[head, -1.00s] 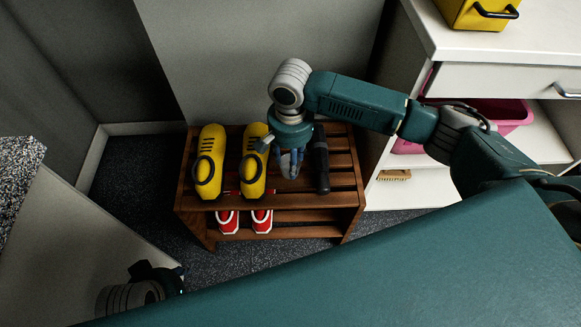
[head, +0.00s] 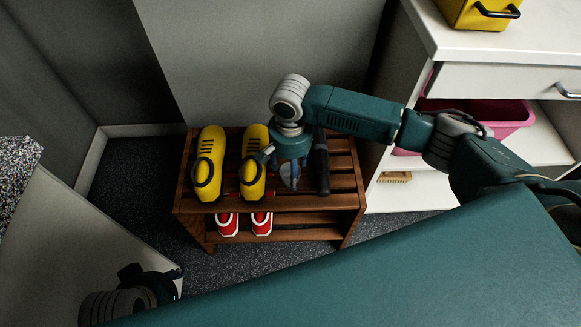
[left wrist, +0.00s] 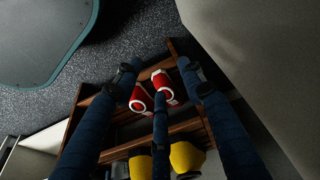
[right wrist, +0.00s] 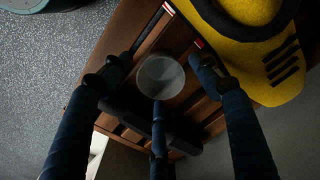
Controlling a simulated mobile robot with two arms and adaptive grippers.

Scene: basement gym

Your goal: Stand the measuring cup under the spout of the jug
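A translucent round vessel, apparently the measuring cup (right wrist: 160,77), stands on the wooden slatted rack in the right wrist view. In the head view a pale bit of it (head: 289,178) shows under my right gripper (head: 290,180). My right gripper, also in its wrist view (right wrist: 157,85), points down with its fingers spread around the cup; I cannot tell whether they touch it. My left gripper (left wrist: 160,78) is open and empty, low at the left in the head view (head: 165,285). I see no jug or spout.
The rack (head: 330,201) holds yellow clogs (head: 209,165) left of the cup and a black cylinder (head: 321,165) close on its right. Red shoes (head: 262,222) sit on the lower shelf. A white cabinet (head: 480,75) with a pink bin (head: 500,115) stands at right.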

